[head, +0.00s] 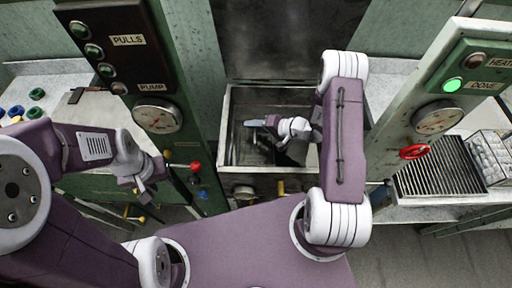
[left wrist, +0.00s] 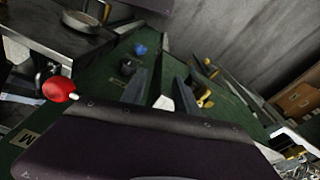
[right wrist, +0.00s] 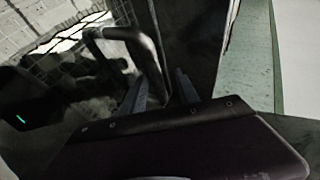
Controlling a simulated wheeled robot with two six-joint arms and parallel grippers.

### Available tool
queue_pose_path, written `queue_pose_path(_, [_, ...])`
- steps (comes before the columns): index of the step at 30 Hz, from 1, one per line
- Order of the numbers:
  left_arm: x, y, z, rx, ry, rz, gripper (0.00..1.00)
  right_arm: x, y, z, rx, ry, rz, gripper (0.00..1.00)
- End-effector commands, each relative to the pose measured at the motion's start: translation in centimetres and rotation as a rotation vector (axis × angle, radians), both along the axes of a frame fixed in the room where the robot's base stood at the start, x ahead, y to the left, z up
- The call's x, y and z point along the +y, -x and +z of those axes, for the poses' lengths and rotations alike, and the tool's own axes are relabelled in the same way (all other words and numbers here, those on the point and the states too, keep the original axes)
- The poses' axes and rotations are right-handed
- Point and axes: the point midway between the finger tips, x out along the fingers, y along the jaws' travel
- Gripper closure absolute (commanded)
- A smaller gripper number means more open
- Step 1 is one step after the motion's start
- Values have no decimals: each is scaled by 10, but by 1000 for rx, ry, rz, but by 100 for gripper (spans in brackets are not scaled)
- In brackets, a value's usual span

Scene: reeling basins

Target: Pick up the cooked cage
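A wire cage (right wrist: 72,62) with a thick dark bar handle (right wrist: 135,38) shows at upper left in the right wrist view. My right gripper (right wrist: 160,95) appears open, with its two fingers apart and empty, just below and beside the handle. In the head view my right gripper (head: 256,123) reaches into the basin (head: 226,125) between the two green panels, and the dark interior and my arm hide most of what is inside. My left gripper (head: 146,198) is open and empty beside the left panel; its fingers also show apart in the left wrist view (left wrist: 160,92).
The right panel (head: 470,60) has a lit green lamp (head: 450,86) beside the word DONE, a gauge and a red valve handle (head: 414,151). A red knob (head: 195,165) is near my left gripper. A slatted rack (head: 440,166) and a crate (head: 490,157) stand at right.

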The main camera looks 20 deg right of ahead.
Motion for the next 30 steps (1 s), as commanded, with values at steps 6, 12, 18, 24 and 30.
queue_pose_path(6, [0, 0, -4, 0, 0, 0, 64, 15, -13, -12, 0, 0, 1, 63])
queue_pose_path(12, [0, 0, -4, 0, 0, 0, 64, 15, -13, -12, 0, 0, 0, 71])
queue_pose_path(18, [0, 0, -4, 0, 0, 0, 64, 14, -13, -11, 0, 0, 0, 100])
queue_pose_path(24, [0, 0, -4, 0, 0, 0, 64, 15, -13, -12, 0, 0, 0, 100])
queue_pose_path(30, [0, 0, -4, 0, 0, 0, 64, 15, -13, -12, 1, 1, 1, 100])
